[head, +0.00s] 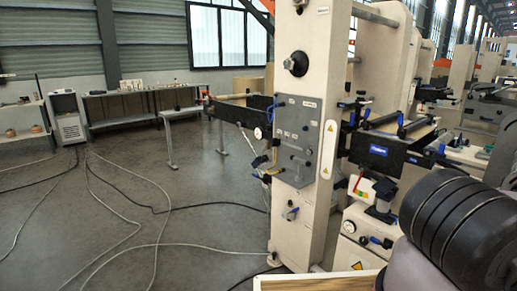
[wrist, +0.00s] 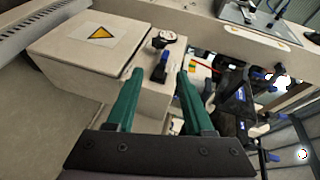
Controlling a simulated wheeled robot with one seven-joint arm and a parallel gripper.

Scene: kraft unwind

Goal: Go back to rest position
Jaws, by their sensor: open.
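My gripper (wrist: 158,85) shows in the wrist view with two green fingers spread apart and nothing between them. Beyond the fingers is a cream machine box (wrist: 82,45) with a yellow warning triangle on its lid. A small device with a black knob and blue part (wrist: 162,62) sits on the box's edge, past the gap between the fingers. I cannot tell how far the fingertips are from it. In the head view my dark ribbed arm part fills the lower right corner; the gripper itself does not show there.
A tall cream machine frame (head: 308,150) with a grey control panel (head: 297,140) stands close ahead. Rollers and a black unit (head: 378,152) lie to its right. Hoses and cables (head: 150,215) cross the open floor at left. Benches (head: 135,105) and a grey cabinet (head: 68,118) line the wall.

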